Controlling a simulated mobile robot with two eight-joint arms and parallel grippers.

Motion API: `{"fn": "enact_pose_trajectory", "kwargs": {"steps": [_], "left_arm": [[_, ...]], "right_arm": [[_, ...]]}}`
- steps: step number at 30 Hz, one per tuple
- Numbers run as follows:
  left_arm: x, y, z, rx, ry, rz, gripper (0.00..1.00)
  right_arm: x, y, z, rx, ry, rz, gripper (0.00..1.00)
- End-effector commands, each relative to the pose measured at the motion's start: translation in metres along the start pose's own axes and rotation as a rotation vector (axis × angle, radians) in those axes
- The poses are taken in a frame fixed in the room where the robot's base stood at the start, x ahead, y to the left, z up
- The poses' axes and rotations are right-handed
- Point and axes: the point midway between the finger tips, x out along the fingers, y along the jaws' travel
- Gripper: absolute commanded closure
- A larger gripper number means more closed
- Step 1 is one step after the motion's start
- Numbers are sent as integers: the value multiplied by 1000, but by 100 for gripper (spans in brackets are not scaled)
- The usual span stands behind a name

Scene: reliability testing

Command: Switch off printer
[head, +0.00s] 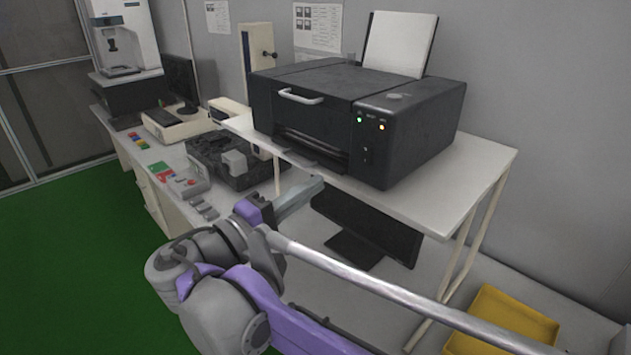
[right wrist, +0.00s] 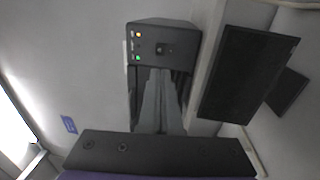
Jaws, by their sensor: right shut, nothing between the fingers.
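The black printer (head: 360,105) stands on a white shelf (head: 440,205). A sheet of paper stands in its rear feeder. A green light (head: 360,120) and an orange light (head: 382,127) are lit on its front panel. A small switch (head: 366,153) sits below the lights. My right gripper (head: 314,188) is shut and empty, in front of and below the printer's front, apart from the switch. In the right wrist view the fingers (right wrist: 160,72) point toward the printer's front panel (right wrist: 175,37), which appears turned sideways, with the switch (right wrist: 162,49) just beyond the tips. My left gripper is out of view.
A dark monitor (head: 368,228) stands under the shelf, near my right arm. A yellow tray (head: 500,318) is at the lower right. A black case (head: 225,160) and other equipment sit on the bench at left. Green floor (head: 80,260) is open at left.

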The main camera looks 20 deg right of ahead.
Motion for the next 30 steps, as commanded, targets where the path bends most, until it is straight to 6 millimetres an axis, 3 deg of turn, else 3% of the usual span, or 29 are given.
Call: {"fn": "enact_pose_trajectory", "kwargs": {"steps": [9,15,21,30], "left_arm": [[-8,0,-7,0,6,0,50],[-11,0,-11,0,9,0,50],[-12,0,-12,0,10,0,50],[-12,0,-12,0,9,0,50]], "right_arm": [[71,1,2,0,-6,0,100],[102,1,1,1,-3,0,100],[114,1,0,1,-1,0,100],[115,0,0,1,0,0,100]]}}
